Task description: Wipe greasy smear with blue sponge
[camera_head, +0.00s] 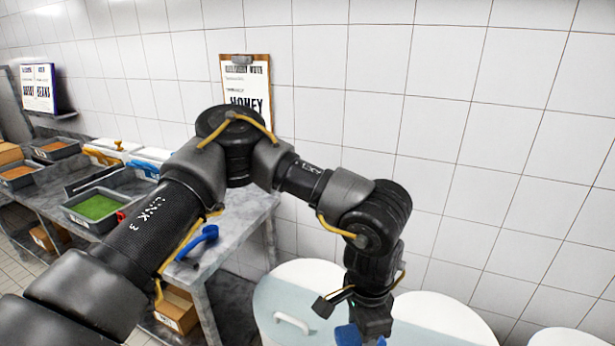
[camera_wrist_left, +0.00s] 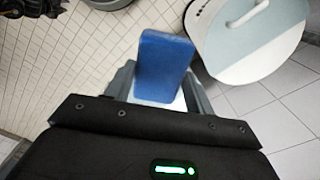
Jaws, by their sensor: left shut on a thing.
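A blue sponge (camera_wrist_left: 163,65) is held between the fingers of my left gripper (camera_wrist_left: 160,95) in the left wrist view. The sponge stands out past the fingertips. In the head view, part of the blue sponge (camera_head: 348,335) shows at the bottom edge, beside my left gripper (camera_head: 362,338). The gripper hangs down in front of round white-lidded bins, right of the steel table. I cannot make out a greasy smear in either view. My right gripper is not in view.
The round bins have pale lids, the nearest with a handle (camera_head: 292,322). A steel table (camera_head: 238,222) at left carries a tray of green food (camera_head: 96,207), other food trays and a blue-handled item (camera_head: 198,243). A clipboard (camera_head: 246,88) hangs on the tiled wall.

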